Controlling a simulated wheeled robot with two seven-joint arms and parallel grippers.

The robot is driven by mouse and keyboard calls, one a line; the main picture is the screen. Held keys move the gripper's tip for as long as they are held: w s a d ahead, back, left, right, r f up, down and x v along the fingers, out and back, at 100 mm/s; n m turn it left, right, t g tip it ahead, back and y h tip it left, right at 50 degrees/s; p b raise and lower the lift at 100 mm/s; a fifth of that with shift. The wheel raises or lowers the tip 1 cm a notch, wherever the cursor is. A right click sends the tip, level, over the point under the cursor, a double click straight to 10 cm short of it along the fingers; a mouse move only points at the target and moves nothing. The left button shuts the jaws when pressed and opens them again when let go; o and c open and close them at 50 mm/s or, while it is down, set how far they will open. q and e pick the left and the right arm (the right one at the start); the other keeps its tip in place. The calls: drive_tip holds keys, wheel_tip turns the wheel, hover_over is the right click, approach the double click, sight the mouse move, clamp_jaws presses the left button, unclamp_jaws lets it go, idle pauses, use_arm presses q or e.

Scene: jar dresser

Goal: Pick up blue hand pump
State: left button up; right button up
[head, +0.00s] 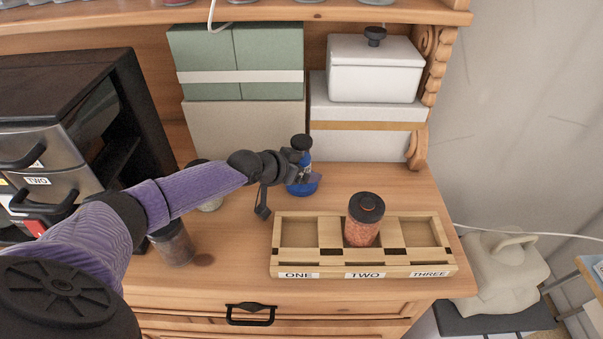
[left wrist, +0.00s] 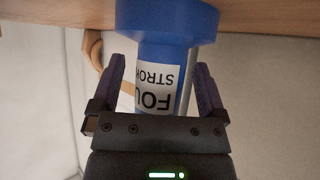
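The blue hand pump (head: 304,186) stands on the dresser top, in front of the white boxes. It has a wide blue base and a dark top, and my left gripper partly hides it. In the left wrist view the pump (left wrist: 165,70) shows a blue base and a narrower body with a white label, lying between the fingers. My left gripper (left wrist: 160,85) is open around the body, with a gap on the left and a small one on the right. In the head view the left gripper (head: 292,170) is at the pump. My right gripper is not in view.
A wooden tray (head: 365,267) with compartments marked ONE, TWO and THREE is in front; a dark-lidded jar (head: 364,222) stands in TWO. Another jar (head: 172,243) stands near my left arm. Green boxes (head: 237,50) and a white lidded container (head: 374,75) are behind. A drawer unit (head: 60,150) is left.

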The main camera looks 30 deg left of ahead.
sight(302, 139)
use_arm(q)
clamp_jaws()
wheel_tip(302, 139, up, 10)
drive_tip(key=shift+r+p, duration=0.1)
drive_tip(key=shift+p, duration=0.8)
